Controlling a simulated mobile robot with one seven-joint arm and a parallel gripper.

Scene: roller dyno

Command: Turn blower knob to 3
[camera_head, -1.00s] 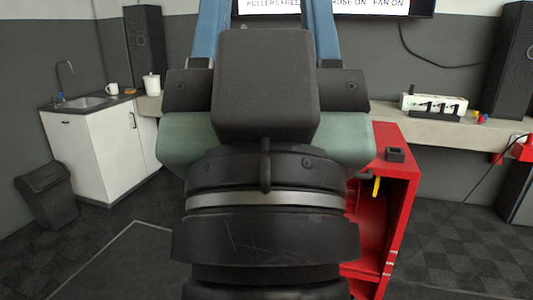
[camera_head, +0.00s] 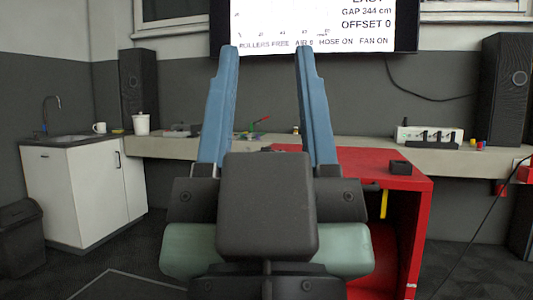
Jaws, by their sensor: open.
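My gripper (camera_head: 267,62) stands upright in the middle of the head view, its two blue fingers spread wide apart with nothing between them. The fingers rise in front of the bench and the wall screen. I cannot make out a blower knob in this view; my gripper and arm hide part of the bench and of the red cabinet. A screen (camera_head: 352,25) on the back wall reads rollers free, hose on, fan on, gap 344 cm and offset 0.
A red cabinet (camera_head: 416,184) with a small black box (camera_head: 400,167) on top stands right of my gripper. A long bench (camera_head: 160,146) runs along the wall, with a white power strip (camera_head: 428,135) at right. A sink unit (camera_head: 80,190) is at left. Black speakers (camera_head: 503,90) flank the bench.

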